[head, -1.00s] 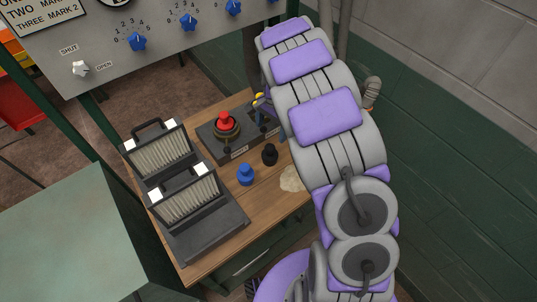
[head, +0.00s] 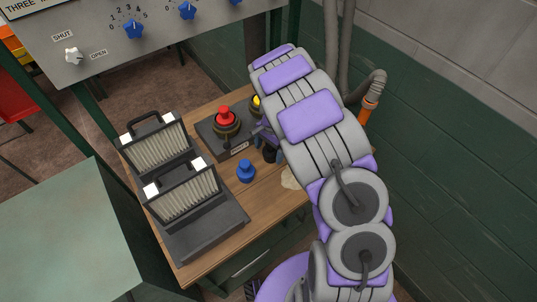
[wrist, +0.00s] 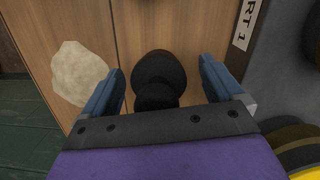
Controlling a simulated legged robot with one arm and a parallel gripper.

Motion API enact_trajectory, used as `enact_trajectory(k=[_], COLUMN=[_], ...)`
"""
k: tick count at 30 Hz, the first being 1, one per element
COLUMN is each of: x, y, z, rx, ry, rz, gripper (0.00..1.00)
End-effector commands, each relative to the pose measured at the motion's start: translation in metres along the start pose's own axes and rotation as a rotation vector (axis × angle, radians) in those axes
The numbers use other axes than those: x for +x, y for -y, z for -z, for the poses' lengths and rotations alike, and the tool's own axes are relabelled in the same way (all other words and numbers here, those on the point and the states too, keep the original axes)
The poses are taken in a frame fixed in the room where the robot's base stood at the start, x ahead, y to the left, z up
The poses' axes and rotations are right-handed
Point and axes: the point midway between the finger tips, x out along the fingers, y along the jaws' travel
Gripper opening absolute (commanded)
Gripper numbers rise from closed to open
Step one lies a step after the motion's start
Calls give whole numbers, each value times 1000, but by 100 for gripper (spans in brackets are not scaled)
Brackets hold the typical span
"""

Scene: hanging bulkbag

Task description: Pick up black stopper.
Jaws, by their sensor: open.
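The black stopper (wrist: 159,75) stands on the wooden table. In the wrist view it lies between the two blue fingers of my open gripper (wrist: 159,88), with a gap on each side. In the head view the black stopper (head: 270,155) is partly hidden by my gripper (head: 268,140), which is over it at the table's right side. My arm hides much of the gripper there.
A dark base holds a red-topped fitting (head: 224,117) and a yellow one (head: 257,102) behind the stopper. A black rack (head: 181,195) with pale ribbed panels fills the table's left. A pale patch (wrist: 79,73) lies beside the gripper. A green wall (head: 460,160) stands to the right.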

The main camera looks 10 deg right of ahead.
Motion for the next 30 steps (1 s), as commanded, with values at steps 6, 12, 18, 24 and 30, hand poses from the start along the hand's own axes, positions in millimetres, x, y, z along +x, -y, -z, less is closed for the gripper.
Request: enact_trajectory(k=[6, 12, 18, 24, 30], x=[6, 6, 6, 6, 6], y=[0, 3, 2, 1, 1], z=[-1, -3, -2, 0, -1], rx=[0, 0, 0, 0, 0], ry=[-2, -5, -4, -2, -3], rz=[1, -1, 0, 1, 1], gripper=[93, 81, 62, 43, 34])
